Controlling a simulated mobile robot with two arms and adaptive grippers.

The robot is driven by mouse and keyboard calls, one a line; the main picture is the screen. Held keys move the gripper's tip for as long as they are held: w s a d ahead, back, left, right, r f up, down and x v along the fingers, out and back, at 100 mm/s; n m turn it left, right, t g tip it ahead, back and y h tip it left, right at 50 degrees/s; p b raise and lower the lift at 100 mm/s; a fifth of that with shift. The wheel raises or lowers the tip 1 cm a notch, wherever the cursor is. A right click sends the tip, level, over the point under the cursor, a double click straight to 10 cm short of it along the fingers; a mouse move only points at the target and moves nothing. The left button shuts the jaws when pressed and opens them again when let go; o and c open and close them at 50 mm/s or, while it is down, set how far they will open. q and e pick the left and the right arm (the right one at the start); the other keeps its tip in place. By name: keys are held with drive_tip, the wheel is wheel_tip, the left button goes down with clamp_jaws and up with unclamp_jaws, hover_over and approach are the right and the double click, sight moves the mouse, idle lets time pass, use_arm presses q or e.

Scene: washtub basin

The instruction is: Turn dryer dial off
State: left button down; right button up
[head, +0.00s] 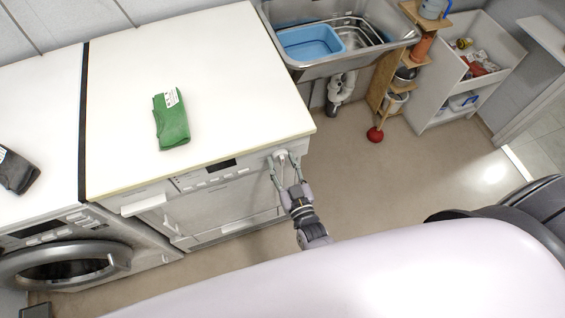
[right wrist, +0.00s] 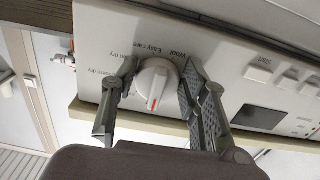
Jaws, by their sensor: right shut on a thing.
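The dryer (head: 215,200) is a white front-loading machine under the white worktop, with a control panel along its top front edge. Its dial (head: 281,154) is a round white knob at the panel's right end. In the right wrist view the dial (right wrist: 156,80) shows a raised grip bar with a red mark pointing down in the picture. Labels such as "Wool" and "Easy care" are printed around it. My right gripper (head: 284,162) has one finger on each side of the dial and is shut on it. My left gripper is not in view.
A green cloth (head: 171,120) lies on the worktop (head: 215,60), and a dark one (head: 17,172) lies at far left. A washing machine (head: 70,265) stands left of the dryer. A sink with a blue basin (head: 311,43) and shelves stand at the back. The floor at right is mostly clear.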

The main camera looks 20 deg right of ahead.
drive_tip(key=shift+f, duration=0.1)
drive_tip(key=o, duration=1.1)
drive_tip(key=shift+s, duration=0.1)
drive_tip(key=s, duration=1.2)
drive_tip(key=shift+d, duration=0.2)
drive_tip(key=shift+w, duration=0.1)
